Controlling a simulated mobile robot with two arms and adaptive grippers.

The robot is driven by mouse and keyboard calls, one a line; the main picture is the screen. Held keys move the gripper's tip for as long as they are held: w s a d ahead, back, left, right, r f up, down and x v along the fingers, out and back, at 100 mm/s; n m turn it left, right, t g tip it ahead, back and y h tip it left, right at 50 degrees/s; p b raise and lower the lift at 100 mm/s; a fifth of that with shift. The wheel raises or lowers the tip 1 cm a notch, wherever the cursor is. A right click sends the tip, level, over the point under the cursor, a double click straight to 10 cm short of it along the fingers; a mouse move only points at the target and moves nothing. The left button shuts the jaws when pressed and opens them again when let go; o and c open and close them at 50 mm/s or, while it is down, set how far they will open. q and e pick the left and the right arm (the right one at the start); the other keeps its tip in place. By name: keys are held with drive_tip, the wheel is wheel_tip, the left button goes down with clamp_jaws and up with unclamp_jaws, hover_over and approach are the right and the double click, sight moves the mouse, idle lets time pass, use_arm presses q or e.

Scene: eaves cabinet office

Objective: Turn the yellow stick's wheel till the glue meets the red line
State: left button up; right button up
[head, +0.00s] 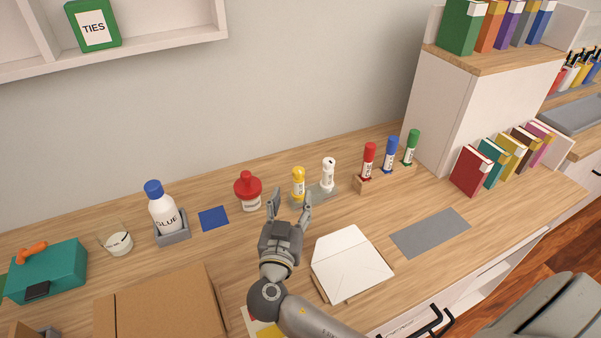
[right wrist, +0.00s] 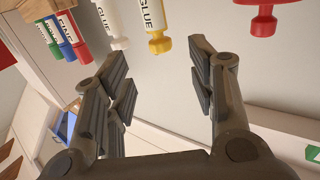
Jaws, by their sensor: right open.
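The yellow glue stick (head: 298,184) stands upright in a grey holder (head: 313,194), beside a white glue stick (head: 328,174). My right gripper (head: 290,203) is open and empty, its two fingers pointing toward the yellow stick from the near side. In the right wrist view, the yellow stick (right wrist: 157,28) lies beyond and between the open fingers (right wrist: 160,75), apart from them. The white stick (right wrist: 115,25) is to its left there. The wheel, red line and glue level cannot be made out. My left gripper is not in view.
A red-capped jar (head: 248,191) stands left of the sticks. Red (head: 368,160), blue (head: 391,153) and green (head: 411,147) markers stand to the right. An open envelope (head: 350,264) lies in front. A blue pad (head: 214,218) and glue bottle (head: 163,212) are further left.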

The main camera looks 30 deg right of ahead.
sight(298, 178)
drive_tip(key=x, duration=0.1)
drive_tip(key=p+x, duration=0.1)
drive_tip(key=x, duration=0.1)
drive_tip(key=p+x, duration=0.1)
drive_tip(key=x, duration=0.1)
drive_tip(key=shift+w+d+r, duration=0.15)
drive_tip(key=shift+r, duration=0.2)
drive_tip(key=p+x, duration=0.1)
drive_tip(key=x, duration=0.3)
drive_tip(key=shift+w+f, duration=0.1)
drive_tip(key=shift+f, duration=0.1)
drive_tip(key=shift+w+d+f, duration=0.1)
drive_tip(key=shift+w+d, duration=0.15)
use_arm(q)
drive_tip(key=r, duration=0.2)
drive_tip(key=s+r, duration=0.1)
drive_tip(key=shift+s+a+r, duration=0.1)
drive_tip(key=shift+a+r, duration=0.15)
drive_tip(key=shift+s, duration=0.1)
